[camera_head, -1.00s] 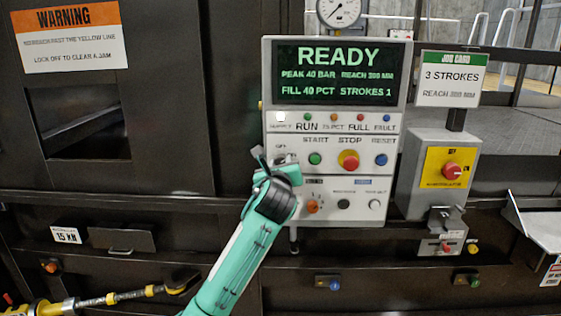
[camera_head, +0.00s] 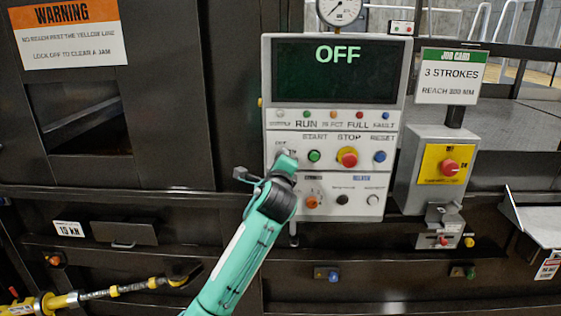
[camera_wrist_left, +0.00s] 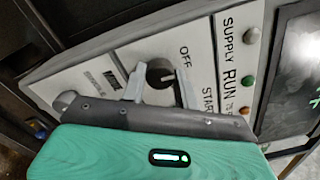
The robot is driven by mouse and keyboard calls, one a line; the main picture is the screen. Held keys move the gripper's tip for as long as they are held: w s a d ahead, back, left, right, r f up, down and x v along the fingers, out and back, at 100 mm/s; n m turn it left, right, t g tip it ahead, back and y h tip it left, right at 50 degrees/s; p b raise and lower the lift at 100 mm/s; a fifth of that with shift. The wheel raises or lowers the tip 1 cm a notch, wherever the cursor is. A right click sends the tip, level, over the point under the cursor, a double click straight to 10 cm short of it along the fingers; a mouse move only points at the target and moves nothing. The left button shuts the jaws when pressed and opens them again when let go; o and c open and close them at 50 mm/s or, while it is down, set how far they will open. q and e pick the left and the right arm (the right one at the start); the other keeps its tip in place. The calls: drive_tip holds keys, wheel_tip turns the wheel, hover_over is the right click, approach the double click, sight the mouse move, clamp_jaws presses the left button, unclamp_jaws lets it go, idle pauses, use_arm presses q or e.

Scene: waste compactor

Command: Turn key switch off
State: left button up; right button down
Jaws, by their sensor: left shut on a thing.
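The grey control panel (camera_head: 270,185) stands in the middle of the head view. Its screen (camera_head: 339,72) reads OFF and the rest of the screen is dark. My left gripper (camera_head: 283,158) is at the panel's left side, left of the green start button, and its wrist hides the key switch there. In the left wrist view, the key switch (camera_wrist_left: 159,76) shows as a dark round knob beside the OFF label. The two fingers of my left gripper (camera_wrist_left: 161,88) are on either side of it, shut on it. My right gripper is not in view.
A red and yellow stop button (camera_head: 348,158) and a blue reset button (camera_head: 380,158) are right of my gripper.

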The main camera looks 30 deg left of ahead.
use_arm(q)
drive_tip(key=shift+n, duration=0.4)
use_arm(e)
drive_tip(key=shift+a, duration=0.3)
use_arm(q)
drive_tip(key=o, duration=1)
drive_tip(key=shift+c, duration=0.2)
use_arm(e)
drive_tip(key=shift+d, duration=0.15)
use_arm(q)
drive_tip(key=b+v, duration=0.4)
drive_tip(key=v, duration=0.9)
drive_tip(key=shift+s, duration=0.4)
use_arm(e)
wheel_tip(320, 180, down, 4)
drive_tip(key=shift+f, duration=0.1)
use_arm(q)
drive_tip(key=shift+d, duration=0.1)
